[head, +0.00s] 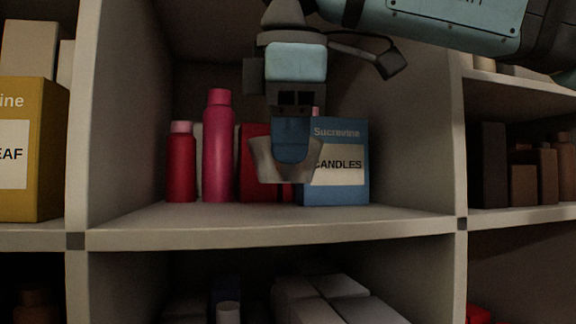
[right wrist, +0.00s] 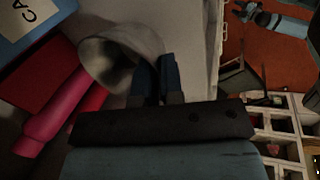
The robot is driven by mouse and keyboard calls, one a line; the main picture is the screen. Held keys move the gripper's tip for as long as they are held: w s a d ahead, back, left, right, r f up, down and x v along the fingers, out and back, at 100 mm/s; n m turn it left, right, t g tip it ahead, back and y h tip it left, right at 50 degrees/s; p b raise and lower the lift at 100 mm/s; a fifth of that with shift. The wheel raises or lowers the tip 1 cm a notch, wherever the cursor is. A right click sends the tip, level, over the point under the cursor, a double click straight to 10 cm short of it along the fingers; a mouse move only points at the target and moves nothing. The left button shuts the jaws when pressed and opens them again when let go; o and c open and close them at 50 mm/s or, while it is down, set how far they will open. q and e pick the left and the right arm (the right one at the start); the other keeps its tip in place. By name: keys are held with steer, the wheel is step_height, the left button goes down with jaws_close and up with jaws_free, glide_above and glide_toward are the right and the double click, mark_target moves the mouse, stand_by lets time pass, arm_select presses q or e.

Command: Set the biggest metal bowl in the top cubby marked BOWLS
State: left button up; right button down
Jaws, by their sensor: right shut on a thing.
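The bowl is at the cubby with red bottles and a blue box, overlapping the box in the picture and above the cubby floor (head: 250,218). How deep it is inside I cannot tell. In the right wrist view the bowl (right wrist: 98,62) sits beside the gripper fingers (right wrist: 158,80). No BOWLS marking can be read in these frames. My left gripper is not in view.
Behind the bowl stand a small red bottle (head: 181,165), a tall pink-red bottle (head: 217,150), a red box (head: 250,150) and a blue CANDLES box (head: 345,190). A yellow box (head: 45,110) fills the left cubby; brown boxes (head: 523,185) stand in the right one. The front floor strip is clear.

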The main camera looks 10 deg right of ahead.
step_height(320, 180, down, 3)
steer(key=shift+s+p, duration=0.15)
steer(key=shift+p, duration=0.3)
steer(key=shift+w+f+p, duration=0.2)
steer(key=shift+w+p, duration=0.05)
steer(key=shift+p, duration=0.05)
steer(key=shift+w+f, duration=0.1)
steer(key=shift+f, duration=0.2)
steer(key=c, duration=1.3)
jaws_free()
steer(key=shift+o, duration=0.2)
